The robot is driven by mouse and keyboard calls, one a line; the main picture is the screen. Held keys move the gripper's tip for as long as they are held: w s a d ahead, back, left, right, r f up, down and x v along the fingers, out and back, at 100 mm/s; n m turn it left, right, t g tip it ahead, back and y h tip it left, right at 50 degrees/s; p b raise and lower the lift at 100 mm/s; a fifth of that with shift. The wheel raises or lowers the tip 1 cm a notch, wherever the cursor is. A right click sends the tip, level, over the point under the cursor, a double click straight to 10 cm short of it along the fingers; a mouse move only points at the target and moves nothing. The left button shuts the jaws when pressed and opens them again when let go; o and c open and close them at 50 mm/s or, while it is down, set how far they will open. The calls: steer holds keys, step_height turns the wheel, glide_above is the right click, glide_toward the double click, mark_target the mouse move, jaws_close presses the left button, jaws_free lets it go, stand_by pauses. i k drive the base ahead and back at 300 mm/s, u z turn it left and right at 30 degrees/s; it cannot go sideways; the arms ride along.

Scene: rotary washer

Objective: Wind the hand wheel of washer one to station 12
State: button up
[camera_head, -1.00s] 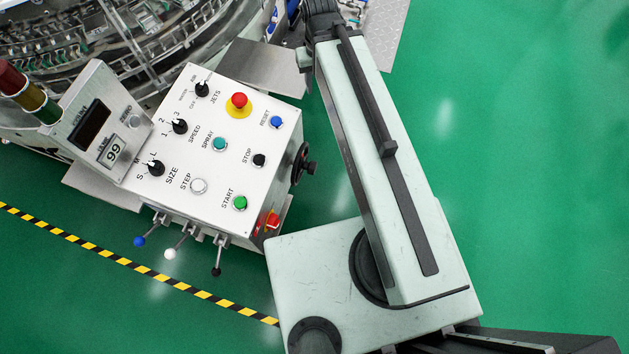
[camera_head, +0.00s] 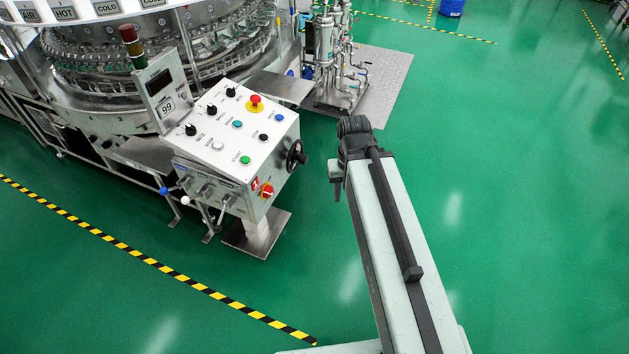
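The hand wheel (camera_head: 296,155) is a black wheel with a knob, on the right side of the white control box (camera_head: 228,150). No station number can be read on the washer.
The control box has several knobs and buttons, a red stop button (camera_head: 255,101), a red switch (camera_head: 267,191) and levers (camera_head: 203,190) at its front. It stands on a metal foot (camera_head: 257,235). Pipework (camera_head: 335,60) stands behind. Green floor is clear to the right.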

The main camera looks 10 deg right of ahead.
mark_target(295, 156)
steer(key=u, duration=1.05)
steer(key=i, duration=0.95)
steer(key=z, duration=0.1)
